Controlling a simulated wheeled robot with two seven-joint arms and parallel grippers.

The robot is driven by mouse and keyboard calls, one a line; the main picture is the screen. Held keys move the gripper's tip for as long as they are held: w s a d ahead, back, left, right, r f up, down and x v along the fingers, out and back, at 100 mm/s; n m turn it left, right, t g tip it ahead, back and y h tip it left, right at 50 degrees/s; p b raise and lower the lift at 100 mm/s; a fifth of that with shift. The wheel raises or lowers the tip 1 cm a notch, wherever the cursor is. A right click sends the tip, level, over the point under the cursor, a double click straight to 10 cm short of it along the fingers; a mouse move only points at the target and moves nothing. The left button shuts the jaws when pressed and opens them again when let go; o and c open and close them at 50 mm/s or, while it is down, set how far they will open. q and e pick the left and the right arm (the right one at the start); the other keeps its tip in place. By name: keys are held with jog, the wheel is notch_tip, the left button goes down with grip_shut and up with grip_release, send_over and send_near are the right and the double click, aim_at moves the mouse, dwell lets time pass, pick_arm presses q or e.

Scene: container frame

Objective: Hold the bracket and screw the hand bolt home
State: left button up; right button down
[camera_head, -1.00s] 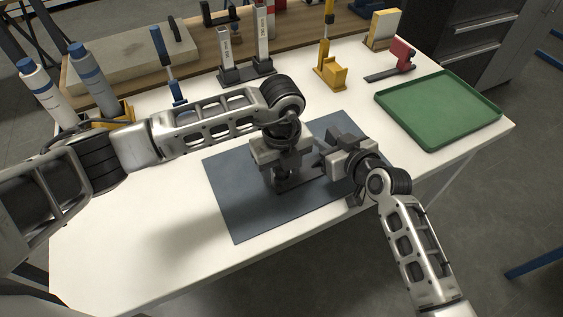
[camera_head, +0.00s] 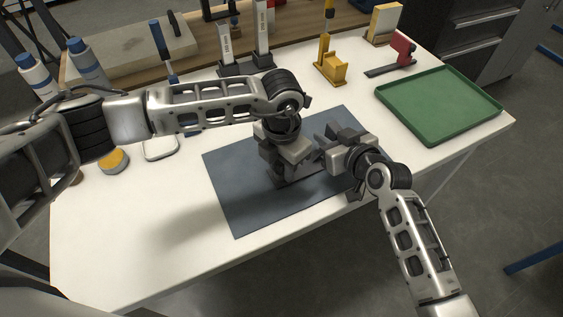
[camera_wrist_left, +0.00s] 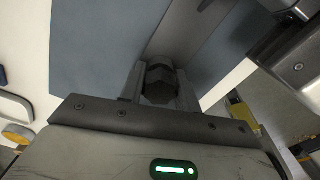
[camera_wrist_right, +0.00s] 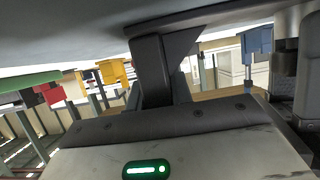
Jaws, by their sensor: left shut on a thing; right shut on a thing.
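The bracket (camera_head: 291,183) is a dark grey metal piece low on the blue-grey mat, mostly hidden by my grippers. In the left wrist view its grey plate (camera_wrist_left: 192,35) runs up to the right. My left gripper (camera_head: 281,170) points down over it. It is shut on the dark, faceted hand bolt head (camera_wrist_left: 158,90), which sits between its fingers. How deep the bolt sits is hidden. My right gripper (camera_head: 318,155) reaches in from the right, shut on the bracket. In the right wrist view a dark upright part (camera_wrist_right: 150,70) stands at its fingers; the contact is unclear.
The mat (camera_head: 235,205) lies on a white table. A green tray (camera_head: 440,140) stands at the right. A yellow stand (camera_head: 331,70), a red-and-black holder (camera_head: 402,48) and white-grey posts (camera_head: 228,45) stand along the back. The front left of the table is clear.

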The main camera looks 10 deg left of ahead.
pick_arm(q)
jog(key=m, duration=0.5)
jog(key=shift+m, duration=0.3)
jog(key=m, duration=0.2)
jog(key=shift+m, duration=0.4)
jog(key=m, duration=0.5)
jog(key=o, duration=1.2)
jog(key=shift+c, duration=0.2)
notch_tip(320, 180, up, 12)
